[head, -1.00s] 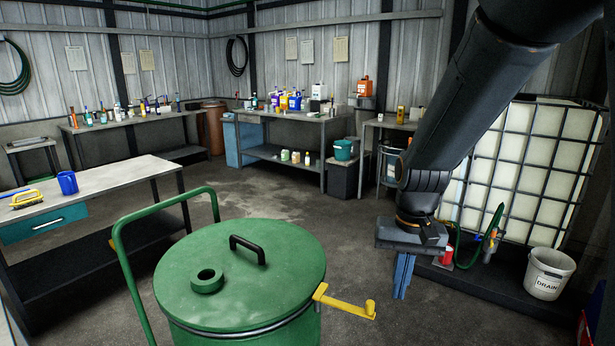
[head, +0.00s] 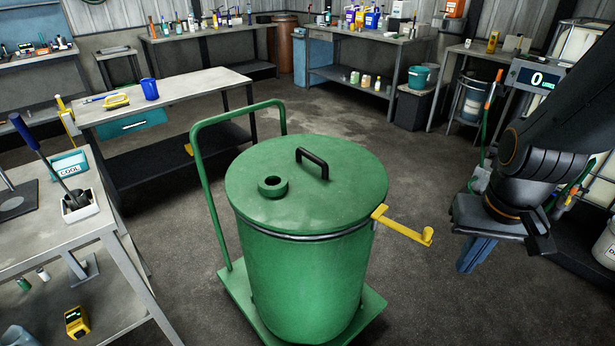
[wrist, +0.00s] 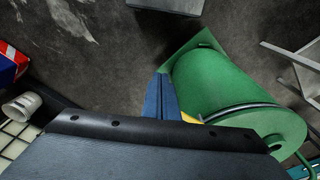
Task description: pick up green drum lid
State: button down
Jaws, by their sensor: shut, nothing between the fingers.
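A yellow lever (head: 405,228) sticks out to the right from the band at the drum's rim. My gripper (head: 474,256) hangs to the right of the drum, apart from it, fingers pointing down, shut and empty. In the wrist view the blue fingers (wrist: 159,98) are together, and the drum (wrist: 220,88) lies on its right; part of the lid (wrist: 276,138) shows there.
The drum stands on a green trolley (head: 228,285) with a push handle at its left. A workbench (head: 190,88) with a blue mug (head: 150,89) stands behind left. A grey table (head: 50,232) is at front left. The floor (head: 400,300) right of the drum is clear.

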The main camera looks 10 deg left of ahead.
aim_at(302, 183)
jog(key=z, duration=1.55)
jog(key=i, duration=1.25)
jog(key=u, duration=3.25)
jog(key=i, duration=0.5)
jog(key=u, duration=0.1)
